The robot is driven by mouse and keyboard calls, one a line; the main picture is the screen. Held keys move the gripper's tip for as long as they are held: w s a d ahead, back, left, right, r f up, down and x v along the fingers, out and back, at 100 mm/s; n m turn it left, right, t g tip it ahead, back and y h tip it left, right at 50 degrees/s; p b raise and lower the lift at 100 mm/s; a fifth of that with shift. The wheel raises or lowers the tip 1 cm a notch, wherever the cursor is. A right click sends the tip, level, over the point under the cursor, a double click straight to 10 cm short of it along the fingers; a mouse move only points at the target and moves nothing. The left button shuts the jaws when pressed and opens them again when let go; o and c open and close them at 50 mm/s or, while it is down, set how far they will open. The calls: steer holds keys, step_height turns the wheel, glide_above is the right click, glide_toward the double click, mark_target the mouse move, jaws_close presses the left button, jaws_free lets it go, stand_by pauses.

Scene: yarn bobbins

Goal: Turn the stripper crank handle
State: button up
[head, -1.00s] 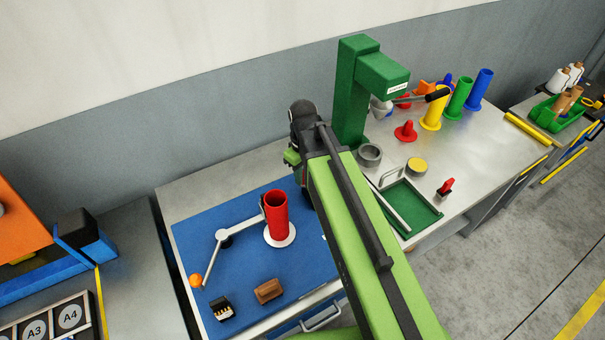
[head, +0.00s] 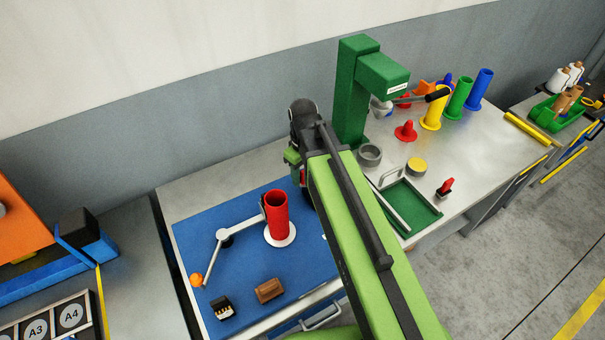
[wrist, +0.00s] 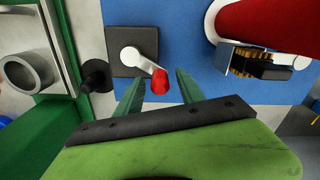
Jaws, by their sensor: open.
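In the wrist view, a crank with a pale arm (wrist: 137,60) and a red knob (wrist: 160,82) sits on a dark square plate (wrist: 122,70). My gripper (wrist: 159,74) is open, with one dark green finger on each side of the red knob. I see a gap on both sides, and cannot tell how high the fingers are relative to the knob. In the head view, my gripper (head: 293,158) is partly hidden behind my own arm, near the back of the blue mat. The crank is mostly or wholly hidden there.
A red cylinder (head: 277,215) on a white disc stands on the blue mat (head: 200,235), beside a jointed arm with an orange ball (head: 196,280). A green press (head: 352,95) stands behind right. A green tray (head: 425,215) and several coloured bobbins are further right.

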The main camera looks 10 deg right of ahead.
step_height(320, 180, up, 17)
steer(key=p, duration=1.6)
